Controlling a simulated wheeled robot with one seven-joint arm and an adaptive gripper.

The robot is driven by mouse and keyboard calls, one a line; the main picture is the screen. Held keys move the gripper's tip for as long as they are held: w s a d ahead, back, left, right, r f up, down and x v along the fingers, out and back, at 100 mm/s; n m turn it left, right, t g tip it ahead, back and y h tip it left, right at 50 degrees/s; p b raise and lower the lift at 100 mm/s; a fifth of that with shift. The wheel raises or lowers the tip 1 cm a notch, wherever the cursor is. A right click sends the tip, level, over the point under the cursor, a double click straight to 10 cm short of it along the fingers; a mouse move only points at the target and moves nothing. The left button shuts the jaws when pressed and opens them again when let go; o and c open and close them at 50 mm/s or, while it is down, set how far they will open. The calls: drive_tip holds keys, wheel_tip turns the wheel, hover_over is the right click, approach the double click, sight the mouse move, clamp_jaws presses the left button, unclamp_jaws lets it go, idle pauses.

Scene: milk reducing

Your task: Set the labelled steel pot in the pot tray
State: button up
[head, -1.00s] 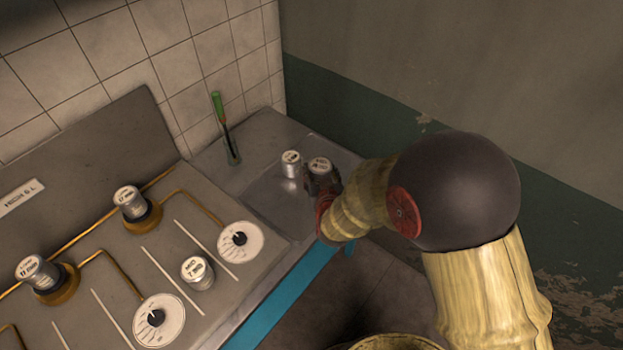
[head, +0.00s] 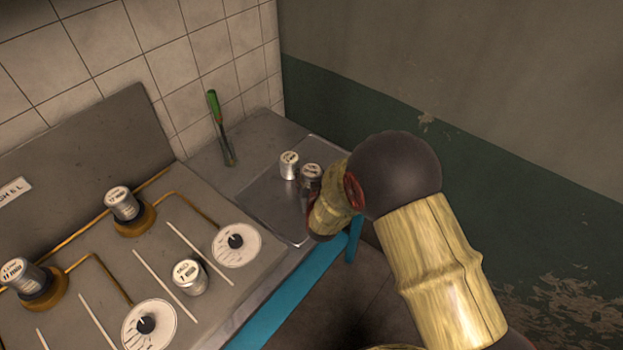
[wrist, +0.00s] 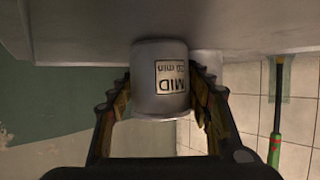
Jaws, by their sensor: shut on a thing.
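My gripper (wrist: 160,82) is shut on a labelled steel pot (wrist: 158,100), whose label reads "MID" with a smaller line ending in "min". In the head view this pot (head: 311,172) is upright at the right part of the pot tray (head: 262,208), a shallow steel tray at the counter's right end. In the wrist view, which is upside down, the pot's base is at or very near the grey surface; I cannot tell if it touches. A second steel pot (head: 289,164) stands in the tray just left of it, partly hidden behind it in the wrist view.
A pot (head: 189,277) stands between two dials (head: 236,245) (head: 150,325) on the stove panel. Two more pots (head: 122,203) (head: 27,278) sit on brass burners. A green-handled tool (head: 215,107) stands at the tiled wall. The tray's front left is bare.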

drive_tip(key=shift+f, duration=0.1)
drive_tip(key=o, duration=1.4)
drive_tip(key=shift+c, duration=0.2)
drive_tip(key=shift+r, duration=0.3)
drive_tip(key=p+v, duration=0.3)
drive_tip(key=v, duration=0.9)
drive_tip(key=shift+f, duration=0.1)
